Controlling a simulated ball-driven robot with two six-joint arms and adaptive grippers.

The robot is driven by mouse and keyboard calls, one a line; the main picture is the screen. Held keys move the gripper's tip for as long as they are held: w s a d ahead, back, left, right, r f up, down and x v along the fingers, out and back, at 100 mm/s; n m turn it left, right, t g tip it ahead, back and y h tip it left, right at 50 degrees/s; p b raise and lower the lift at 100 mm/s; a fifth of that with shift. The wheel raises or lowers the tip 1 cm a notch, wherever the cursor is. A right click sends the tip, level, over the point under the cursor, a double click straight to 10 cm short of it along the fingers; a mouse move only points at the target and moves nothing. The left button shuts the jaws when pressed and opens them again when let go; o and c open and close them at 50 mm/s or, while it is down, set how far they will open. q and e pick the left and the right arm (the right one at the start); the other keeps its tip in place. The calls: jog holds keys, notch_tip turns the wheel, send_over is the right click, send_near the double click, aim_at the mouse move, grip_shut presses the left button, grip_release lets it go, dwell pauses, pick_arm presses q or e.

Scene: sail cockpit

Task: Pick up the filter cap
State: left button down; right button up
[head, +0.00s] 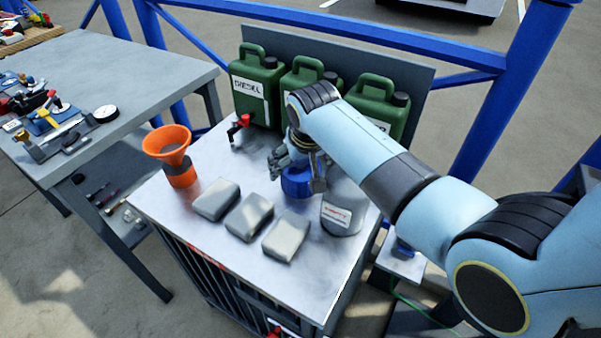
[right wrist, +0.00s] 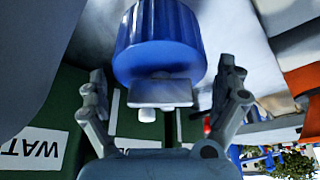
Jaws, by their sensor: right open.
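A blue ribbed cylinder (head: 297,184), which looks like the filter cap, is at the right part of the metal bench top. In the right wrist view the blue cylinder (right wrist: 160,42) fills the top middle, with a small metal piece at its near end. My right gripper (head: 299,166) is open at the blue cylinder. In the right wrist view its fingers (right wrist: 161,88) stand apart on either side of the metal piece, with gaps visible. I cannot tell whether they touch anything. My arm hides part of the cylinder in the head view. My left gripper is not in view.
The metal bench (head: 205,262) holds three grey pads (head: 249,217), an orange funnel (head: 168,146), a red-handled part (head: 240,128) and a grey labelled container (head: 342,208). Green canisters (head: 257,88) stand along the back. A tool table (head: 110,62) is at left.

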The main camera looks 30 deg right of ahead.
jog(key=c, duration=1.1)
jog(key=shift+r, duration=0.15)
jog(key=shift+c, duration=0.2)
notch_tip(320, 180, up, 21)
jog(key=p, duration=0.5)
jog(key=shift+p, duration=0.4)
